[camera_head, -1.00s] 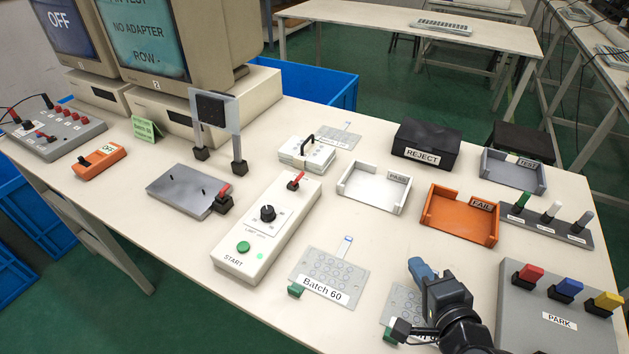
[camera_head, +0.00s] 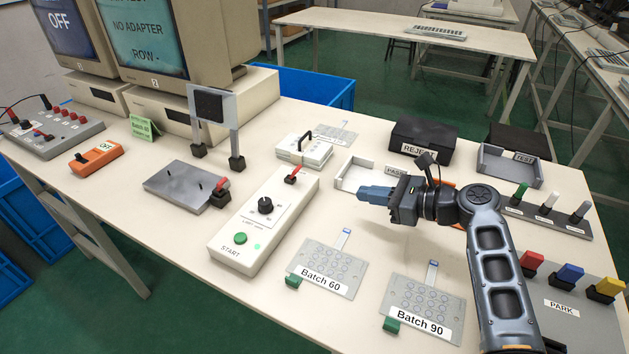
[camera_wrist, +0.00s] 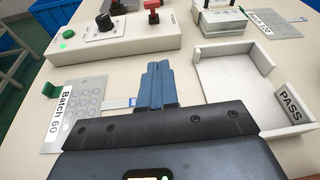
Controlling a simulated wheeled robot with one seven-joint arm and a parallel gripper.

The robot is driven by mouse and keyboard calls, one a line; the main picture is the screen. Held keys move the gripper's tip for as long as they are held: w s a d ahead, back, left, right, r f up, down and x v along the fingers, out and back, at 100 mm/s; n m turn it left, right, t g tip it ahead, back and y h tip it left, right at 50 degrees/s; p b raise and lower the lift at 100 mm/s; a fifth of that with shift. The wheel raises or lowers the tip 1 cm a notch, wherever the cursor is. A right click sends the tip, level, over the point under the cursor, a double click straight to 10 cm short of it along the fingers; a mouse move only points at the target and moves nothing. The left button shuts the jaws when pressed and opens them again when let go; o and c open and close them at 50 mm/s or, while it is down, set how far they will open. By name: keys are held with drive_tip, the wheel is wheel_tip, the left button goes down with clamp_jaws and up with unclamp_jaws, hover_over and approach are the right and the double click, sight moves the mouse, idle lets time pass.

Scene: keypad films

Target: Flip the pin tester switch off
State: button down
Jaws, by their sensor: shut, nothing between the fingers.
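No label in view reads pin tester, so I cannot tell which switch is meant. A long cream box (camera_head: 235,240) has a green START button, a black knob (camera_head: 265,205) and a red toggle switch (camera_head: 292,175) at its far end. A grey plate with pins (camera_head: 178,186) has a red lever (camera_head: 221,187) at its right corner. A small orange unit (camera_head: 97,155) reads OFF. My gripper (camera_head: 362,193) is shut and empty, its blue fingers pointing left, near the PASS tray. In the wrist view my fingers (camera_wrist: 155,72) point toward the cream box (camera_wrist: 125,45), apart from it.
The white PASS tray (camera_head: 342,181) is partly behind my gripper. Batch 60 (camera_head: 325,267) and Batch 90 (camera_head: 424,303) sheets lie in front. A post-mounted panel (camera_head: 213,106) stands behind the grey plate. A white block with a black handle (camera_head: 305,148) stands beyond the red toggle.

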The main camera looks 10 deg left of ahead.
drive_tip(key=shift+a+r+g+y, duration=0.15)
drive_tip(key=shift+r+g+y, duration=0.15)
drive_tip(key=shift+r, duration=0.2)
drive_tip(key=shift+w, duration=0.1)
drive_tip(key=b, duration=0.9)
approach(294, 173)
drive_tip(key=f, duration=0.1)
drive_tip(key=w+a+f, duration=0.1)
drive_tip(key=f, duration=0.1)
drive_tip(key=w+f, duration=0.1)
drive_tip(key=f, duration=0.1)
drive_tip(key=shift+a, duration=0.15)
drive_tip(key=shift+w+a+r+b, duration=0.2)
drive_tip(key=shift+a+r+b, duration=0.15)
drive_tip(key=shift+a, duration=0.15)
drive_tip(key=shift+w+a+r+b, duration=0.2)
drive_tip(key=shift+a+r+b, duration=0.15)
drive_tip(key=shift+a, duration=0.15)
drive_tip(key=shift+w+a+r+b, duration=0.25)
drive_tip(key=shift+a+r+b, duration=0.1)
drive_tip(key=shift+a+r, duration=0.25)
drive_tip(key=shift+a+r+p, duration=0.1)
drive_tip(key=shift+p, duration=0.2)
drive_tip(key=shift+r+p, duration=0.15)
drive_tip(key=shift+p, duration=0.6)
